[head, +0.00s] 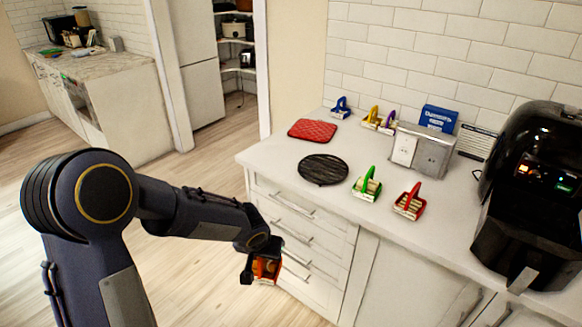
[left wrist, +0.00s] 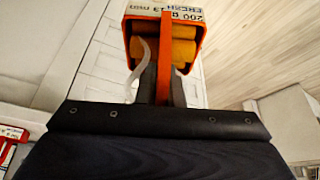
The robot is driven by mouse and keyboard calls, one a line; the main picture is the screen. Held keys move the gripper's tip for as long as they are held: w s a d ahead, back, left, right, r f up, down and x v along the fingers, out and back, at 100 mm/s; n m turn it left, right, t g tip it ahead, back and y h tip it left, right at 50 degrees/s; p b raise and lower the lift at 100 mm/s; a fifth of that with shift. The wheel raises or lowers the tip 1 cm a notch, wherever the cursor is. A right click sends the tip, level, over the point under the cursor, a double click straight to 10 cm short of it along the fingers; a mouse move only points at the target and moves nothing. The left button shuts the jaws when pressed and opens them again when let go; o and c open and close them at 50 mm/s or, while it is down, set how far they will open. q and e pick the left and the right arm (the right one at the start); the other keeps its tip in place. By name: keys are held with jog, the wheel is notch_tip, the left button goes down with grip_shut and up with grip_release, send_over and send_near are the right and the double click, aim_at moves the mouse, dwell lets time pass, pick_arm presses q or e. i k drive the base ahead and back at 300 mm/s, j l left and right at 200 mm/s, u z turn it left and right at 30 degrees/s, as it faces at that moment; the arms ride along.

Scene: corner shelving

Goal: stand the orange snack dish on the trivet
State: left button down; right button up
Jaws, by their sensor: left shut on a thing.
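The orange snack dish (head: 267,269) hangs in my left gripper (head: 262,252), in front of the counter's drawers and below the counter top. In the left wrist view the dish (left wrist: 165,30) shows yellow-orange contents and a printed white label, and the fingers of my left gripper (left wrist: 163,85) are shut on its upright orange handle. The trivet (head: 323,170), a round black slatted disc, lies flat and bare on the counter near its left end, above and to the right of the dish in the picture. My right gripper is not in view.
Green (head: 367,185) and red (head: 409,202) handled dishes stand right of the trivet. A red pot holder (head: 312,130) lies behind it. Blue (head: 341,106), yellow (head: 373,117) and purple (head: 389,123) dishes stand farther back. A toaster (head: 420,150) and black air fryer (head: 535,190) are at right.

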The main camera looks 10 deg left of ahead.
aim_at(410, 206)
jog(key=i+l+u, duration=0.25)
jog(key=l+u, duration=0.45)
jog(key=l, duration=0.25)
jog(key=i, duration=0.05)
